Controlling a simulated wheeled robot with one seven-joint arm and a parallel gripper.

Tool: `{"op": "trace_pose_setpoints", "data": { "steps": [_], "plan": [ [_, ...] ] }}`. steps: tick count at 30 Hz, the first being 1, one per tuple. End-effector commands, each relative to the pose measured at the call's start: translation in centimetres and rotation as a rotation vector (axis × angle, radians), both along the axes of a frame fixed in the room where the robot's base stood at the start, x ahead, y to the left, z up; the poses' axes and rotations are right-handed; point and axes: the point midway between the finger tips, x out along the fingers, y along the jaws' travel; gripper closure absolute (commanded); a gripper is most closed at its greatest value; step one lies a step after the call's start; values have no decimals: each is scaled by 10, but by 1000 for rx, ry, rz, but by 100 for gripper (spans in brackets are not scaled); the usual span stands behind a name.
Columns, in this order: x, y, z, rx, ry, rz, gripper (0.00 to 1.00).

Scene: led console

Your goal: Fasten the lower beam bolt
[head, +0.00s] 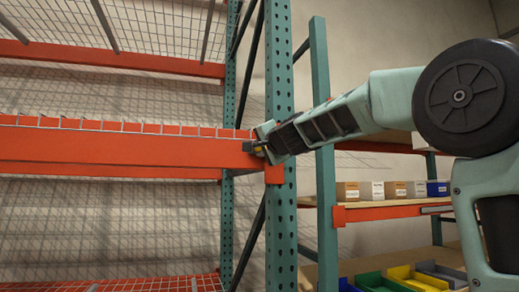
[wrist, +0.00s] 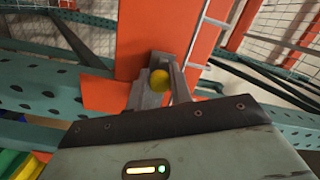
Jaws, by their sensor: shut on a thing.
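The orange beam (head: 120,150) runs across the head view at mid height and ends at an orange bracket (head: 274,174) on the perforated green upright (head: 280,225). My gripper (head: 256,148) reaches in from the right, its fingers at the beam's right end. In the wrist view my gripper (wrist: 160,88) is shut on a round yellow part, seemingly the bolt (wrist: 160,79), in front of the orange beam (wrist: 142,35). The bolt's shank is hidden, and I cannot tell how deep it sits. The upright (wrist: 40,92) shows at left in the wrist view.
Wire mesh decking (head: 100,95) lies behind the beams. An upper orange beam (head: 110,59) crosses above. To the right, a shelf (head: 380,203) holds several small boxes (head: 372,191), with coloured bins (head: 410,278) below it. A second green upright (head: 325,160) stands near my arm.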

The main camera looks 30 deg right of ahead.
Motion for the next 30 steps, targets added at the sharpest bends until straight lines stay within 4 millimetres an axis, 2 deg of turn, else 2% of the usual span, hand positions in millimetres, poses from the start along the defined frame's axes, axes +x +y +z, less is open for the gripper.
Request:
{"op": "trace_pose_setpoints", "data": {
  "steps": [5,12,19,20,21,22,30],
  "plan": [
    [-1,-7,-3,0,-1,0,100],
    [-8,-29,-2,0,-1,-2,100],
    [-8,-30,-1,-1,1,-5,100],
    [-8,-31,-1,-1,1,-5,73],
    [-8,-31,-1,-1,1,-5,62],
    [-8,-30,-1,-1,1,-5,57],
    [-9,-29,0,0,0,-1,57]
  ]
}}
